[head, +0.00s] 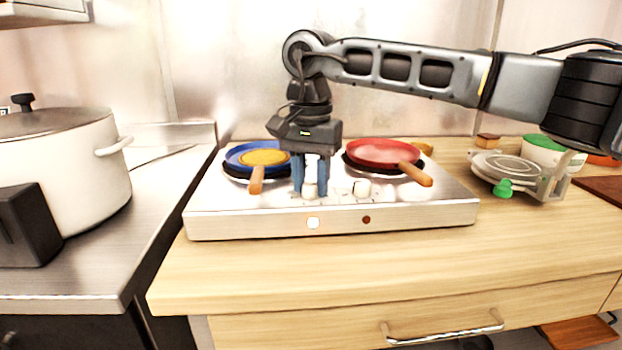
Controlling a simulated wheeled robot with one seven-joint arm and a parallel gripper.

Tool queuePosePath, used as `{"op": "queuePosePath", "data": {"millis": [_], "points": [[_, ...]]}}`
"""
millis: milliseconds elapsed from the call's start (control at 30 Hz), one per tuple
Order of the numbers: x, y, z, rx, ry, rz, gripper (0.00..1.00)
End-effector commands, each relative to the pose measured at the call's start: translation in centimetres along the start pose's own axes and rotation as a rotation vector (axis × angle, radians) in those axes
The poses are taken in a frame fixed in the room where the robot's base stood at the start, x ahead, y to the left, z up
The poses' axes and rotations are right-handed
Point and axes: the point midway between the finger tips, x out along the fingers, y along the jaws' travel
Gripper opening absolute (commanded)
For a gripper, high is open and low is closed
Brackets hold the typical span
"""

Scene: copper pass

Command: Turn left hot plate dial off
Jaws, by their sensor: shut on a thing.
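The hot plate (400,213) is a silver slab on the wooden counter with two burners. My gripper (310,192) points straight down over its left front part. Its blue fingers are shut on the left dial (310,190), a small white knob partly hidden between them. The right dial (362,188) is a white knob to the right, apart from the gripper. On the front face, the left indicator light (313,223) is bright and the right indicator light (366,220) is dark red. The dial's exact angle is too small to tell.
A blue pan (235,155) with yellow food sits on the left burner, and a red pan (372,150) on the right one; both handles point forward. A large white pot (85,165) stands left. A waffle-iron-like appliance (520,172) and a bowl (545,147) are right. The front counter is clear.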

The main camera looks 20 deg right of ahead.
Motion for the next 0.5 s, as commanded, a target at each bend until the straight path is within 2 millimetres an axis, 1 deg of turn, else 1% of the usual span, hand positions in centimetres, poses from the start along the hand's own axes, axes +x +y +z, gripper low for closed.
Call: {"op": "queuePosePath", "data": {"millis": [267,500], "points": [[-0.09,0.04,-0.09,0.198,0.002,0.001,0.05],[-0.10,0.02,-0.09,0.426,0.002,0.000,0.05]]}}
